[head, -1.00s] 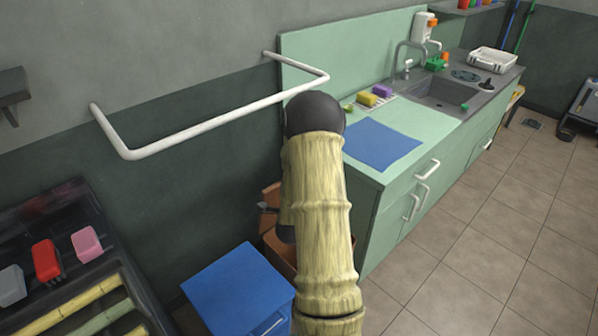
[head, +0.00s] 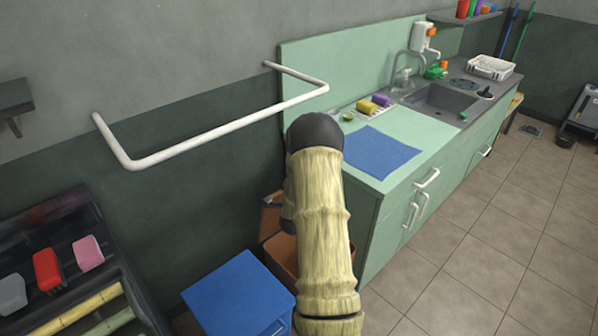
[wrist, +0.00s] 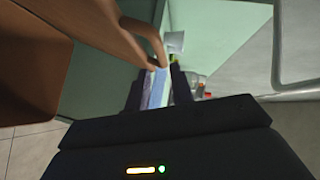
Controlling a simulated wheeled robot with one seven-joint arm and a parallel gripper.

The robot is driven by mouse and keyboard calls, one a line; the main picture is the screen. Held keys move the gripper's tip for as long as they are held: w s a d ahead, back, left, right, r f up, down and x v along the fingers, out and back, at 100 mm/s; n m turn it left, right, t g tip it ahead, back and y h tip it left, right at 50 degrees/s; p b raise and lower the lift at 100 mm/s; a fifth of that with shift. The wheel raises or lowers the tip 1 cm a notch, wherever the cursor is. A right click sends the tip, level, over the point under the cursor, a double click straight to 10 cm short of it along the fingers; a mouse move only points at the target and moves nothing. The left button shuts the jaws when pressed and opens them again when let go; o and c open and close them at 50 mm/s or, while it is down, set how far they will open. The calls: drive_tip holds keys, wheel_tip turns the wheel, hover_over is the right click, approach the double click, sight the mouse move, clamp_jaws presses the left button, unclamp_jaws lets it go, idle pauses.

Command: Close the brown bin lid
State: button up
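The brown bin (head: 284,254) stands on the floor between a blue cabinet and the green counter, partly hidden behind my arm. Its brown lid (head: 270,216) stands raised at the back of the bin. In the wrist view the lid (wrist: 100,28) crosses the upper left, and its curved end lies close to my fingertips. Part of the bin body (wrist: 30,75) shows at the left edge. My gripper (wrist: 156,86) has its two dark fingers apart with nothing held between them. I cannot tell whether a finger touches the lid.
The blue cabinet (head: 238,292) stands close left of the bin and the green counter (head: 372,235) close right. A white wall rail (head: 215,122) juts out above. A dark rack (head: 75,262) with bamboo stalks is at lower left.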

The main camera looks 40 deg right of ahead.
drive_tip(key=p+x, duration=0.1)
drive_tip(key=x, duration=0.9)
clamp_jaws()
